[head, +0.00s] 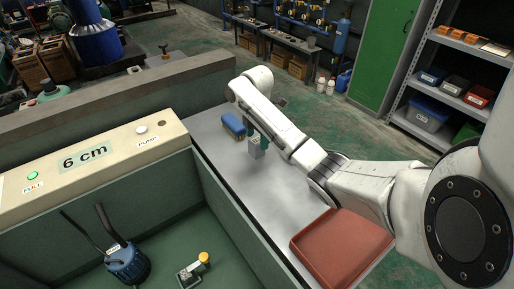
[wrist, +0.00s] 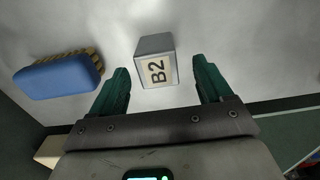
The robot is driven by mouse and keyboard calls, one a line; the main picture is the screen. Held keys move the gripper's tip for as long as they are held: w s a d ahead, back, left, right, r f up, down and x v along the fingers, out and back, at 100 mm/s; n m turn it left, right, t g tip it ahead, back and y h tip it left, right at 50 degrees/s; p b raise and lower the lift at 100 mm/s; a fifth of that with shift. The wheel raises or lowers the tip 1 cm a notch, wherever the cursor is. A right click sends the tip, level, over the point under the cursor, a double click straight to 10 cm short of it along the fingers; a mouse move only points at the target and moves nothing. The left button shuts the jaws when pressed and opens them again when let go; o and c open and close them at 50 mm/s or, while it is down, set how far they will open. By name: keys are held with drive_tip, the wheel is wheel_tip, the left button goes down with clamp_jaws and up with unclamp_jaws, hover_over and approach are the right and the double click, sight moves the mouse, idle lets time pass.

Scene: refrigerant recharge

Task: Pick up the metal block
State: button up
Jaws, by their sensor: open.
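The metal block (head: 257,150) is a small grey block standing on the grey metal bench (head: 225,165). In the wrist view the block (wrist: 155,47) shows a pale label reading "B2". My gripper (wrist: 162,74) is open and empty, with its two green fingers apart. In the wrist view the block appears ahead of and between the fingertips, with gaps on both sides. In the head view my gripper (head: 258,137) is over the block, and a finger partly covers the block's top. I cannot tell the exact height between them.
A blue brush-like object (wrist: 58,82) lies left of the block; it also shows in the head view (head: 234,124). A red tray (head: 340,248) sits at the bench's near end. A green-walled tank (head: 235,215) borders the bench on the left. The bench between block and tray is clear.

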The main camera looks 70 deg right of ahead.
sight(257, 147)
drive_tip(key=shift+w+d+f, duration=0.1)
drive_tip(key=shift+f, duration=2.75)
clamp_jaws()
drive_tip(key=shift+r, duration=0.1)
